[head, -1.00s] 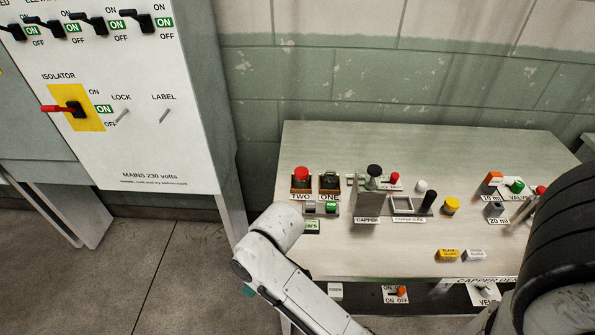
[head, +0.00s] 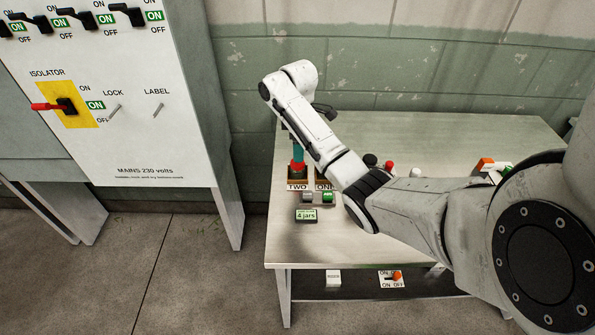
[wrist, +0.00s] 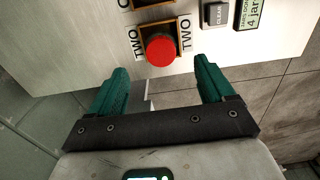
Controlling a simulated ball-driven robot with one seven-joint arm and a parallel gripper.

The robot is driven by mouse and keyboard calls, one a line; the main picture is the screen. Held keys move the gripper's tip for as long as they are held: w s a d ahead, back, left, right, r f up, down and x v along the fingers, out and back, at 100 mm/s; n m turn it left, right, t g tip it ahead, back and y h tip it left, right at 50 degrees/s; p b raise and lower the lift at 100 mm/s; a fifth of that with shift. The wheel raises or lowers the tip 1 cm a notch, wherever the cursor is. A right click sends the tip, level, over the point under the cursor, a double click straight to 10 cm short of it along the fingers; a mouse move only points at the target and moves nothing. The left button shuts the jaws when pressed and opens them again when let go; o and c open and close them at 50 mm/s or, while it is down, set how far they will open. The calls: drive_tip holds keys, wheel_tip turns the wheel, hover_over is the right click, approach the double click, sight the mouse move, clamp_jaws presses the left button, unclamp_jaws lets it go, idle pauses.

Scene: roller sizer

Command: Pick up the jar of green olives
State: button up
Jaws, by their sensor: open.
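A red round top (wrist: 160,50) sits in a wooden-framed holder labelled TWO (wrist: 141,40) in the wrist view. It also shows in the head view (head: 297,168) at the left of the bench. What lies under the red top is hidden, and I see no olives or readable jar label. My gripper (wrist: 163,72) is open, its two teal fingers apart and empty, with the red top ahead of the gap between them. In the head view my gripper (head: 298,154) points down above the TWO holder. I cannot tell whether it touches the top.
The ONE holder (head: 325,187) is just right of TWO, partly behind my arm. Grey and green buttons (head: 328,197) and a "4 jars" display (head: 306,215) lie in front. The bench (head: 300,250) is clear at its front left. A switch cabinet (head: 140,120) stands left.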

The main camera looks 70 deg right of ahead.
sight(298, 170)
drive_tip(key=shift+w+a+f+p, duration=0.1)
drive_tip(key=shift+f+p, duration=0.45)
drive_tip(key=shift+f, duration=3.35)
drive_tip(key=shift+c, duration=0.4)
drive_tip(key=c, duration=1.1)
drive_tip(key=shift+c, duration=0.2)
drive_tip(key=shift+r, duration=0.1)
